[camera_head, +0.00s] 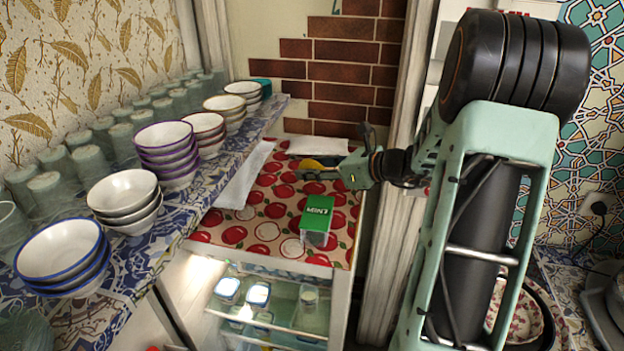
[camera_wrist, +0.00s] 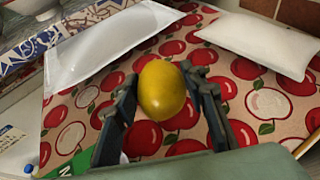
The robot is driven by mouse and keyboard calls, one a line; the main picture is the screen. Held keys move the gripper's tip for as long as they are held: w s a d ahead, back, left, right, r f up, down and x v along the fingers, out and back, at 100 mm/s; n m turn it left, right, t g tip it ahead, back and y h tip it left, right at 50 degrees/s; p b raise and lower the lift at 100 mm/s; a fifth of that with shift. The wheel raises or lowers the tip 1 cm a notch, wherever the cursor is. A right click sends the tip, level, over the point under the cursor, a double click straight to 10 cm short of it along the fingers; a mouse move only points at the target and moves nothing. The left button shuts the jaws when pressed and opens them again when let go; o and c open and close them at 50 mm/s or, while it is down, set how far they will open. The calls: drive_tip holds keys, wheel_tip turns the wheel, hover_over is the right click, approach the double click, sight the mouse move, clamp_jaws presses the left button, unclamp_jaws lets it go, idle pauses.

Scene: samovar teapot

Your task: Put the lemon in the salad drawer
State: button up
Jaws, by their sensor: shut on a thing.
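The yellow lemon (camera_wrist: 162,90) is between the two fingertips of my gripper (camera_wrist: 160,95) in the wrist view. My gripper is shut on it and holds it over the apple-patterned top. In the head view the lemon (camera_head: 312,164) shows as a small yellow patch at the tip of my gripper (camera_head: 325,168). Below the patterned top is an open fridge with glass shelves (camera_head: 280,312) holding several containers. I cannot make out the salad drawer in either view.
A green mint box (camera_head: 317,219) stands on the apple-patterned top (camera_head: 262,232). White packets (camera_head: 318,146) lie at its back and left. A tiled shelf (camera_head: 225,178) with stacked bowls (camera_head: 167,150) and several glasses runs along the left. A door frame is close beside my arm.

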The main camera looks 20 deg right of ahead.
drive_tip(key=shift+w+f, duration=0.25)
drive_tip(key=shift+f, duration=1.6)
drive_tip(key=shift+f, duration=0.1)
drive_tip(key=shift+f, duration=0.15)
drive_tip(key=o, duration=1.2)
